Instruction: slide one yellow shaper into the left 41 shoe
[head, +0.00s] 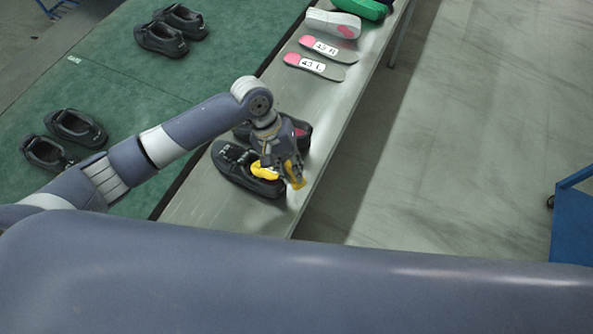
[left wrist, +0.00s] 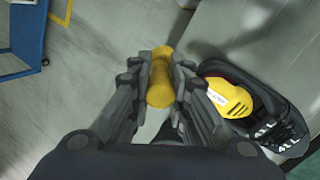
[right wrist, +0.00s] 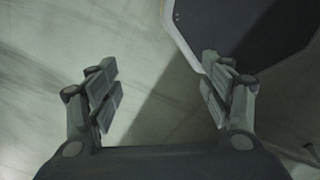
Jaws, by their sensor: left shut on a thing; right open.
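The black left 41 shoe (head: 230,158) lies on the grey bench, its strap marked 41L in the left wrist view (left wrist: 292,140). A yellow piece (head: 264,171) sits in its opening; that piece shows ridges and a white label in the left wrist view (left wrist: 232,97). My left gripper (head: 290,172) is shut on a yellow shaper (left wrist: 160,82), beside the shoe's end at the bench's outer side. The held shaper looks apart from the piece in the shoe. Fingers hide part of it. My right gripper (right wrist: 158,92) is open and empty.
A second black shoe (head: 300,128) lies behind the first, partly hidden. Further along the bench are two labelled insoles (head: 315,67), a white form (head: 333,24) and a green item (head: 362,8). Black shoes (head: 76,128) stand on the green belt (head: 110,70). A blue cart (head: 572,220) stands right.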

